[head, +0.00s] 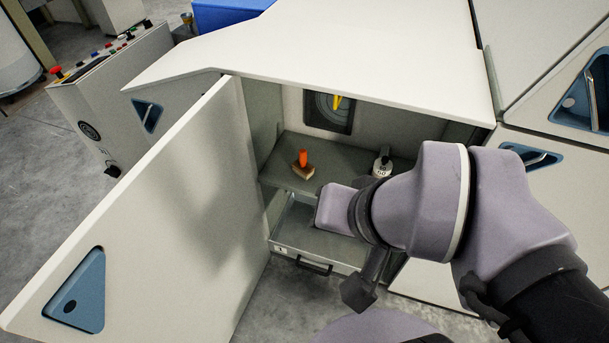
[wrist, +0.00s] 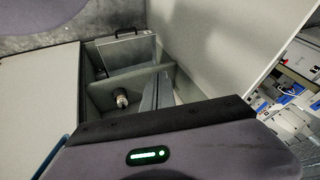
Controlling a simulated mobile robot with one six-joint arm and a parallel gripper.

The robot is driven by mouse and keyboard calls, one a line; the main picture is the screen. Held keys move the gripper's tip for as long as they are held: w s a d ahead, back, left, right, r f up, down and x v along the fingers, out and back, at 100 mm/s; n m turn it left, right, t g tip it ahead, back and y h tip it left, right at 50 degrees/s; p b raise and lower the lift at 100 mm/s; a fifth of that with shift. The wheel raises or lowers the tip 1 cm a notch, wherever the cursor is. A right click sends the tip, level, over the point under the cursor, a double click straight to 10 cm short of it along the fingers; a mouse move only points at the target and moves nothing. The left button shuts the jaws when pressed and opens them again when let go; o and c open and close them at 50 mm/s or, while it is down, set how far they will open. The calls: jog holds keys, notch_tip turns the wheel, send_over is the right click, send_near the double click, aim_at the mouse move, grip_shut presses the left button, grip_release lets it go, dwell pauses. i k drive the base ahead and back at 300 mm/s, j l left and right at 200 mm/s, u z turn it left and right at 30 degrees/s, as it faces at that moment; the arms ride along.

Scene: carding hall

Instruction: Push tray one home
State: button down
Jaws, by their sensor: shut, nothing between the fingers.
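The tray (head: 318,242) is a shallow grey metal drawer below a shelf inside the open cabinet. It stands out beyond the shelf's front edge. Its front has a dark bar handle (head: 301,265) and a small label I cannot read clearly. The tray also shows in the wrist view (wrist: 128,48), with its handle towards the top. My gripper (head: 334,209) points into the cabinet opening, over the tray's right part in the head view. Its body fills the bottom of the wrist view.
The open cabinet door (head: 160,215) stands on the left. The cabinet top (head: 330,50) overhangs the opening. Clear floor (head: 262,305) lies in front.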

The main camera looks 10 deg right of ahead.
aim_at(292, 237)
jog(key=k+j, duration=0.1)
jog(key=i+j, duration=0.1)
jog(key=j, duration=1.1)
jog(key=i, duration=0.05)
